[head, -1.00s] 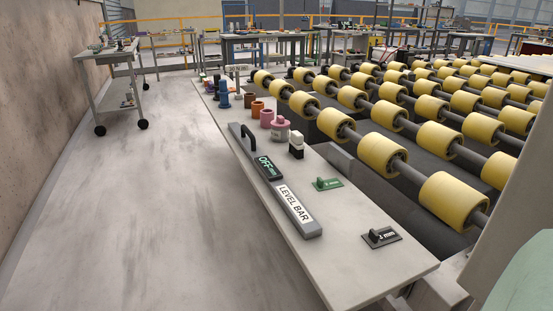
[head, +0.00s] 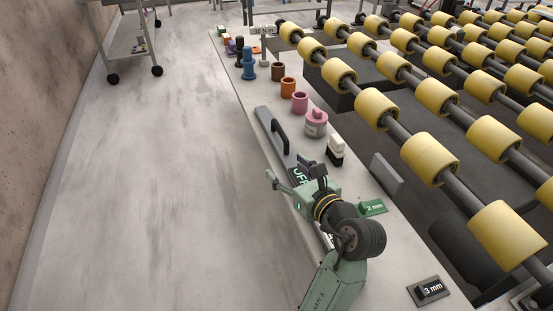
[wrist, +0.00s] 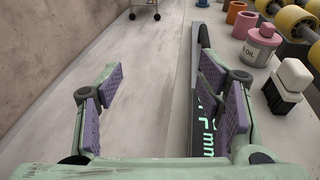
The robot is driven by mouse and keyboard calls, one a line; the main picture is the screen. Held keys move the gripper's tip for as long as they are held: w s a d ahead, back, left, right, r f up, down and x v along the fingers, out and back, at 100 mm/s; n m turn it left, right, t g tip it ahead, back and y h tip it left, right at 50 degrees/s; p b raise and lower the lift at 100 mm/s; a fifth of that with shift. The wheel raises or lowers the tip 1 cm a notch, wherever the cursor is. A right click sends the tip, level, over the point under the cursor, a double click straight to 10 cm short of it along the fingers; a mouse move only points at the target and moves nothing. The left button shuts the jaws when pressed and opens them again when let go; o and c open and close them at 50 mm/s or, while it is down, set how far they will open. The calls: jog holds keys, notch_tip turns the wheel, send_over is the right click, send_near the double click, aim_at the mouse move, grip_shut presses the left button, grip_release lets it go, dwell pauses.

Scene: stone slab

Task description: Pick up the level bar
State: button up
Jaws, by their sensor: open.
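The level bar (head: 264,117) is a long grey bar with a black handle (head: 281,138) and a dark display. It lies along the left edge of the stone slab. My arm and gripper hide its near part and its label in the head view. My gripper (head: 287,175) is open and empty over the display part, on the near side of the handle. In the wrist view my gripper (wrist: 157,85) has its right finger in front of the level bar (wrist: 207,142), covering part of the display. Its left finger appears over the floor.
A green 2 mm block (head: 373,207) and black 3 mm block (head: 430,290) lie on the slab (head: 392,262). Yellow rollers (head: 430,158) run along the right.

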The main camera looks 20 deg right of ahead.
aim_at(300, 175)
jog(key=s+d+f, duration=0.1)
jog(key=s+d+f+m+g+h, duration=0.1)
jog(key=d, duration=0.1)
jog(key=s+d+f+h, duration=0.1)
jog(key=d, duration=0.1)
jog(key=shift+s+d+f, duration=0.15)
jog(key=shift+s+f, duration=0.05)
jog(key=shift+f, duration=0.2)
jog(key=shift+m+g+h, duration=0.3)
jog(key=shift+g+h, duration=0.1)
jog(key=x, duration=0.4)
jog(key=shift+d+f+p, duration=0.3)
jog(key=shift+f+p, duration=0.1)
jog(key=shift+f, duration=0.05)
jog(key=shift+p+x, duration=0.7)
jog(key=shift+x, duration=2.45)
jog(key=shift+s+f, duration=0.1)
jog(key=shift+f, duration=0.1)
jog(key=shift+c, duration=0.3)
grip_shut()
jog(key=shift+r, duration=0.1)
